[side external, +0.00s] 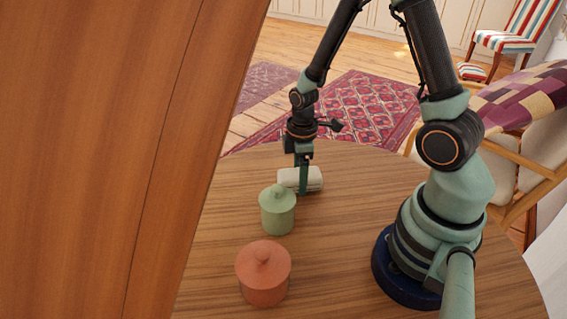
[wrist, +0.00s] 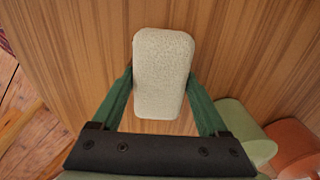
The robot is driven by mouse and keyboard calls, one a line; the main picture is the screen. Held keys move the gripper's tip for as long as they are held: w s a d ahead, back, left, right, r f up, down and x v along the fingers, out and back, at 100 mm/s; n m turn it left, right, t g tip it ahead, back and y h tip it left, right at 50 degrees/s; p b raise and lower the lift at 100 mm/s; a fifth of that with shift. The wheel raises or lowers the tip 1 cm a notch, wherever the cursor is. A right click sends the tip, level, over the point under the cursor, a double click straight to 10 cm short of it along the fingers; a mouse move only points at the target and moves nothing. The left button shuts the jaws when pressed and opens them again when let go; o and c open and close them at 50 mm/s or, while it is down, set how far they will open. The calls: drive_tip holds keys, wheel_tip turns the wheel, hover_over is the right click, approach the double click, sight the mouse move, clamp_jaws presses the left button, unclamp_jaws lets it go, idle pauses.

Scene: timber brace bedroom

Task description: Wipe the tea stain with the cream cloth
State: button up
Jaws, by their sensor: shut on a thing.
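The cream cloth (side external: 315,178) is a thick, rounded pad at the far part of the round wooden table (side external: 390,190). My gripper (side external: 303,188) points down and is shut on it. In the wrist view the cloth (wrist: 163,55) sits between the two green fingers, one on each long side, and its far end sticks out beyond them. The cloth is at or just above the tabletop; I cannot tell whether it touches. No tea stain shows in either view; the cloth, my arm or the wooden panel may hide it.
A green lidded pot (side external: 278,212) stands close to the cloth on its near side. A terracotta lidded pot (side external: 264,275) stands nearer the camera. A large wooden panel (side external: 110,150) blocks the left of the side view.

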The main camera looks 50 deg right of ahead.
sight(311, 165)
drive_tip(key=a, duration=0.2)
drive_tip(key=shift+a, duration=0.3)
drive_tip(key=shift+d, duration=3.65)
drive_tip(key=shift+d+r, duration=0.15)
drive_tip(key=shift+r, duration=0.05)
drive_tip(key=shift+w+r, duration=0.1)
drive_tip(key=shift+r, duration=0.85)
wheel_tip(311, 165, up, 6)
drive_tip(key=shift+f, duration=0.1)
drive_tip(key=shift+f, duration=0.1)
